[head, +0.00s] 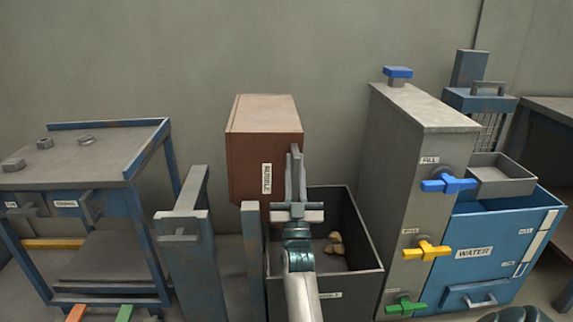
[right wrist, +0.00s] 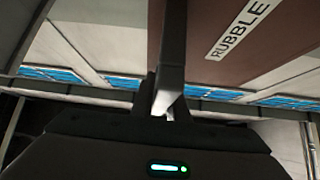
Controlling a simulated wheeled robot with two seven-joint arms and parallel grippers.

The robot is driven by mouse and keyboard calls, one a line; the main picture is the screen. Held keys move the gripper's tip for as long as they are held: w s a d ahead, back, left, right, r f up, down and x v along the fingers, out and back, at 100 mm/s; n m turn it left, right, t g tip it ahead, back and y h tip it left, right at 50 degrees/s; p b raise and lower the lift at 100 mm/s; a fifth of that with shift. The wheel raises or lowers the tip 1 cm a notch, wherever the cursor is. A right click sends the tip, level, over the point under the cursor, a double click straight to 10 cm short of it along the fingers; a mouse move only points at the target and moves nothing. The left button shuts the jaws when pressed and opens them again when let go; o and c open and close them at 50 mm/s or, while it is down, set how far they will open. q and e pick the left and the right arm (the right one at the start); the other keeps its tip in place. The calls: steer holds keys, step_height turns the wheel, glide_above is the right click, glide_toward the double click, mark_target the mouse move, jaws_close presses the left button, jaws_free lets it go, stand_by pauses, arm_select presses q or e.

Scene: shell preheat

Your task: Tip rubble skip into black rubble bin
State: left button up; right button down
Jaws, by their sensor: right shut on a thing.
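The rubble skip (head: 250,155) is a red-brown box with a white RUBBLE label, raised behind and over the left part of the black bin. Its label runs vertically, so the skip looks turned on its side. My right gripper (head: 296,180) is shut at the skip's near right side, on what seems to be its handle. In the right wrist view the skip's brown wall (right wrist: 225,60) fills the upper right beside the finger. The black rubble bin (head: 362,240) stands below with a few tan rubble pieces (head: 335,243) inside.
Grey-blue posts (head: 190,250) stand left of the bin. A tall grey cabinet (head: 405,150) with blue, yellow and green valve handles stands close on its right, beside a blue WATER tank (head: 505,245). A workbench (head: 70,165) is at far left.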

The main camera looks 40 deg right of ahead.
arm_select(q)
steer(key=shift+a+r, duration=0.2)
steer(key=shift+r, duration=0.15)
arm_select(e)
steer(key=shift+s+d+f+m+g+h, duration=0.35)
steer(key=shift+f+m+g+h, duration=0.2)
steer(key=shift+m+h, duration=0.25)
steer(key=c, duration=1.7)
jaws_free()
steer(key=shift+d, duration=0.1)
arm_select(q)
steer(key=shift+f, duration=0.1)
steer(key=shift+s+f, duration=0.1)
steer(key=shift+s, duration=0.05)
